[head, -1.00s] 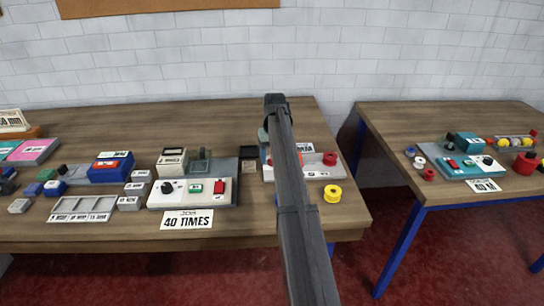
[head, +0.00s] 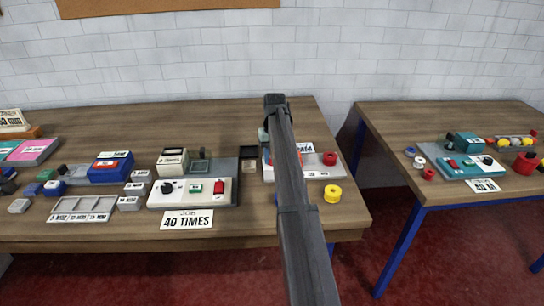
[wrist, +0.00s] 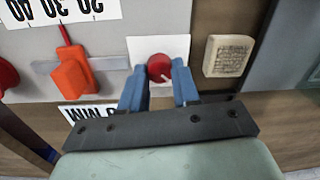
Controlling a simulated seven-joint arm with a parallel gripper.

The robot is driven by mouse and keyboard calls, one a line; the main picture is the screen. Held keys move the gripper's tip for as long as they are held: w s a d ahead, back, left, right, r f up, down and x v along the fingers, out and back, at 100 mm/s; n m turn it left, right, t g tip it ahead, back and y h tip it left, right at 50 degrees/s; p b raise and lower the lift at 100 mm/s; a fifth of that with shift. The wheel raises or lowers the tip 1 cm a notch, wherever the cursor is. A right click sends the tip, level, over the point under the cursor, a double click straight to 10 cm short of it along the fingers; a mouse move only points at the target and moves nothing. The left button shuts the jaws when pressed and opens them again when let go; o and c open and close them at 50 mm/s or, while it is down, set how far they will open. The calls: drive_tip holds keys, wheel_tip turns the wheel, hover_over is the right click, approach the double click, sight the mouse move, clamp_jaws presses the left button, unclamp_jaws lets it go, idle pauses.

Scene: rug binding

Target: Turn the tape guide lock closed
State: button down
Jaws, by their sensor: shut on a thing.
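A round red knob (wrist: 159,68) with a pale mark at its lower right sits on a white square plate (wrist: 142,45) in the wrist view; it appears to be the tape guide lock. My gripper (wrist: 159,88) has its two blue fingers on either side of this knob, shut on it. In the head view my arm covers the gripper and the knob. The white and grey machine (head: 318,172) shows partly on both sides of the arm, at the right end of the large table.
In the wrist view an orange lever (wrist: 72,72) stands left of the knob and a beige block (wrist: 226,56) lies to the right. In the head view a yellow spool (head: 332,193) stands in front of the machine. A neighbouring machine (head: 194,192) stands to the left.

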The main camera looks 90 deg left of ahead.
drive_tip(key=m, duration=0.4)
drive_tip(key=shift+m, duration=0.3)
drive_tip(key=m, duration=0.4)
drive_tip(key=shift+d, duration=0.1)
drive_tip(key=m, duration=0.4)
drive_tip(key=shift+m+y, duration=0.3)
drive_tip(key=shift+m, duration=2.1)
drive_tip(key=c, duration=0.8)
unclamp_jaws()
drive_tip(key=shift+r, duration=0.1)
drive_tip(key=r, duration=1.3)
drive_tip(key=shift+w+d+r, duration=0.1)
drive_tip(key=shift+d+r, duration=0.2)
drive_tip(key=shift+d, duration=0.05)
